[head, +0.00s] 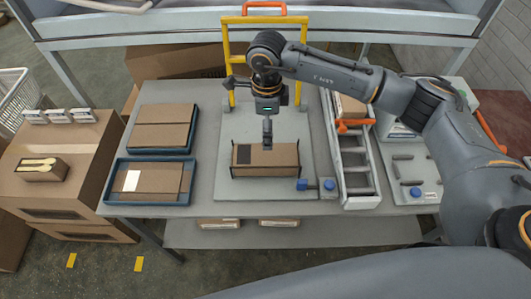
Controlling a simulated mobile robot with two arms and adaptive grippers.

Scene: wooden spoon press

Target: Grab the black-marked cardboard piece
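A brown cardboard piece with a black square at its left end (243,155) lies in a dark-edged holder (265,172) on the grey plate in the middle of the table. My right gripper (267,141) points straight down over the middle of this piece, just right of the black square. Its fingers look close together, but their gap is too small to make out. I cannot tell whether the fingertips touch the cardboard. My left gripper is not in view.
Two blue trays with flat cardboard stand at left: the back one (191,148) and the front one (112,196), whose cardboard bears a white patch. A yellow frame (227,50) rises behind the holder. Blue-knobbed clamps (328,184) and a grey rail rack (362,202) stand at right.

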